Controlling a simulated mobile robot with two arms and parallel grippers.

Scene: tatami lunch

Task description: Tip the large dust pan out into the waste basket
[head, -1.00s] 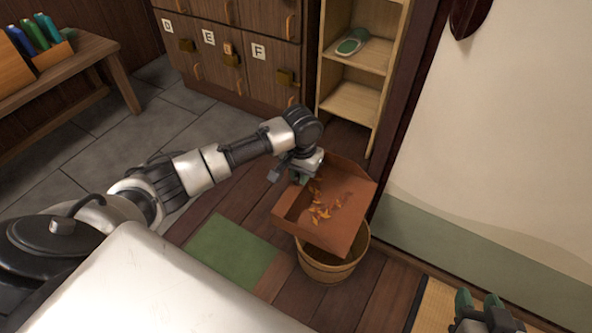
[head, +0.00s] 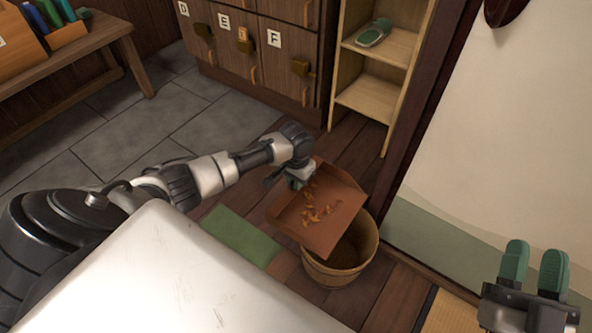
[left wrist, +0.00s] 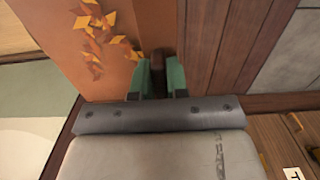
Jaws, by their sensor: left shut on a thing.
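The large dust pan (head: 335,192) is reddish brown, with several orange leaf-like scraps (head: 314,214) lying on it. My left gripper (head: 298,182) is shut on the dust pan at its back left side; in the left wrist view the green fingers (left wrist: 160,78) close on a dark brown part, probably its handle. The wooden waste basket (head: 338,268) stands on the floor, and the pan's front edge hangs over its left part. The basket's inside is partly hidden by the pan. My right gripper (head: 533,275) is at the lower right, its green fingers apart and empty.
A green mat (head: 238,236) lies left of the basket. Lettered lockers (head: 270,65) and a pale shelf (head: 385,100) holding a green and white shoe (head: 373,33) stand behind. A pale wall (head: 480,130) rises at the right. A bench (head: 90,45) is at the far left.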

